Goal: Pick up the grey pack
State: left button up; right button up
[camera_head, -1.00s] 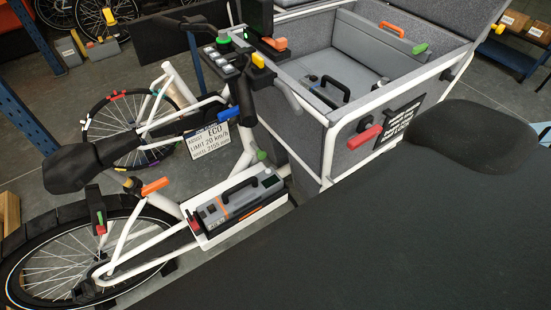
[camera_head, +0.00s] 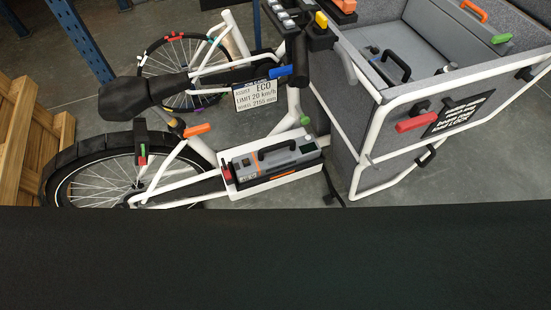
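A grey pack (camera_head: 274,161) with a black carrying handle and an orange stripe lies in a white tray (camera_head: 297,180) low on the cargo bike's frame. A red part (camera_head: 227,174) sits at its left end and a small green part at its right end. Another pack-like item with a black handle (camera_head: 396,66) is inside the grey cargo box (camera_head: 345,118), partly hidden by the box wall. Neither of my grippers is in view.
The bike's black saddle (camera_head: 145,97), rear wheel (camera_head: 62,160) and white frame surround the pack. A red lever (camera_head: 416,122) sticks out from the box. A wooden crate (camera_head: 22,135) stands at left. A dark surface (camera_head: 270,255) fills the bottom.

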aim_at(284, 155)
jog(key=i+j, duration=0.25)
jog(key=j, duration=0.2)
jog(key=i+j, duration=0.25)
jog(key=j, duration=0.15)
jog(key=i+j, duration=0.25)
jog(key=j, duration=0.2)
jog(key=z, duration=2.2)
